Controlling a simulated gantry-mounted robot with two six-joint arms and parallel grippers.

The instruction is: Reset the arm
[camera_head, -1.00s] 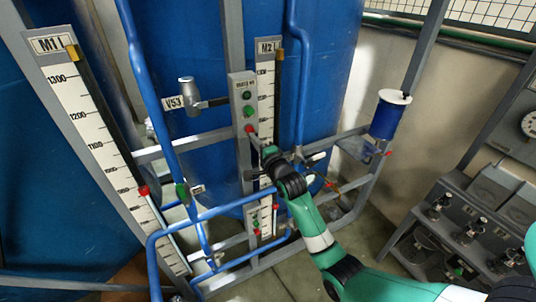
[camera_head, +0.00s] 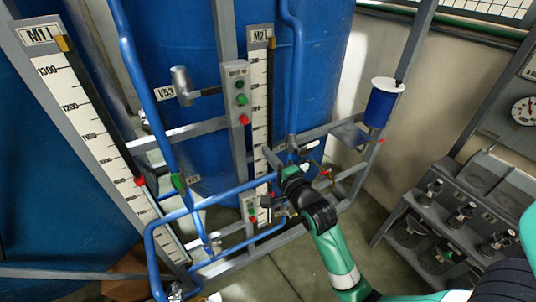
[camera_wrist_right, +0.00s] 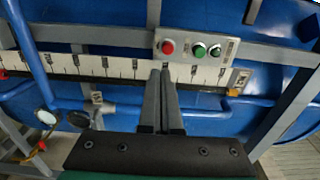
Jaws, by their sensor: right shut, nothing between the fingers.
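My right arm comes in from the lower right in the head view. Its right gripper (camera_head: 268,154) is shut and empty, below and right of a grey button box (camera_head: 235,72). The box carries two green buttons and one red button (camera_head: 243,119). In the right wrist view the two shut fingers (camera_wrist_right: 162,74) point toward the box (camera_wrist_right: 185,34). They overlap the picture just below its red button (camera_wrist_right: 168,47); the exact gap cannot be told. My left gripper is not in view.
Scales M1 (camera_head: 88,128) and M2 (camera_head: 259,98) stand before blue tanks. Blue pipes (camera_head: 140,85), grey frame bars and a valve labelled V53 (camera_head: 181,86) surround the box. A blue container (camera_head: 380,105) is at right. A grey equipment rack (camera_head: 455,205) stands at lower right.

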